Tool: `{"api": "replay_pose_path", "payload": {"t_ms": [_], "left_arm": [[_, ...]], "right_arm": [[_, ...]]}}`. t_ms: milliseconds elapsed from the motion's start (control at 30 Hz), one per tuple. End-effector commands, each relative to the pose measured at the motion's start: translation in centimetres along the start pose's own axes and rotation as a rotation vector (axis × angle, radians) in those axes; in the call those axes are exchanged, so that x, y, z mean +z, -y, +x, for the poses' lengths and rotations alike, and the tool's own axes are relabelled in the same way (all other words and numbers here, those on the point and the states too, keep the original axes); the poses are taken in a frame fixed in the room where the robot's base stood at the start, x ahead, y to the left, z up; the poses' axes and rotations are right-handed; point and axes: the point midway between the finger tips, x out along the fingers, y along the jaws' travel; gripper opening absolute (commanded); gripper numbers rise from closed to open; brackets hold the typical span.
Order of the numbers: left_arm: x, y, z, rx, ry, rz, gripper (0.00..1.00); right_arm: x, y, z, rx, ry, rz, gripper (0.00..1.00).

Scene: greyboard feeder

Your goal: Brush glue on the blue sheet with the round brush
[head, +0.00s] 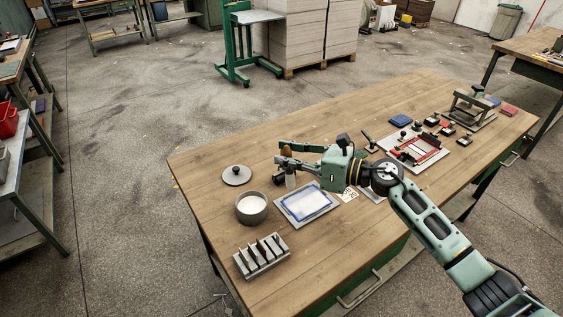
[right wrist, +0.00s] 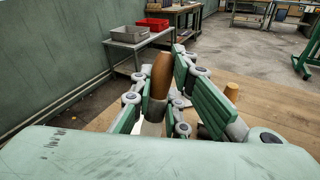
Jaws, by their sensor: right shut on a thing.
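My right gripper (head: 284,163) reaches in over the wooden table and is shut on the round brush (right wrist: 160,75). The brush's brown handle stands roughly upright between the fingers in the right wrist view; its bristles cannot be made out clearly. In the head view the brush is behind and slightly left of the blue sheet (head: 329,206), apart from it. The sheet lies flat on a grey board, with a blue edge around a pale, whitish middle. A grey pot (head: 252,218) with white glue (head: 250,203) stands open, left of the sheet. My left gripper is out of view.
A round grey lid with a dark knob (head: 236,176) lies behind the pot. A slotted metal rack (head: 262,257) sits at the near left. A red-framed fixture (head: 421,150), small dark-knobbed pieces and a blue block (head: 401,121) occupy the table's right part.

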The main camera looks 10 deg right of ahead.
Motion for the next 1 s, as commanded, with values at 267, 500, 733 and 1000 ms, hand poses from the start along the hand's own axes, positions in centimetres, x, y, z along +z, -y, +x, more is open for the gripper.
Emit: {"api": "replay_pose_path", "payload": {"t_ms": [267,500,733,1000], "left_arm": [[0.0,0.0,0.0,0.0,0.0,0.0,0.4],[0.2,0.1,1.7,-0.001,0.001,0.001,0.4],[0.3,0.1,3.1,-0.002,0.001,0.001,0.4],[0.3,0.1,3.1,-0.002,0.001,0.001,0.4]], "right_arm": [[0.5,0.1,-1.8,-0.017,0.056,0.081,0.0],[-1.8,0.5,-1.5,-0.017,0.056,0.082,0.0],[-3.8,0.8,-1.3,-0.018,0.056,0.08,0.0],[-3.9,0.8,-1.3,-0.017,0.055,0.079,0.0]]}}
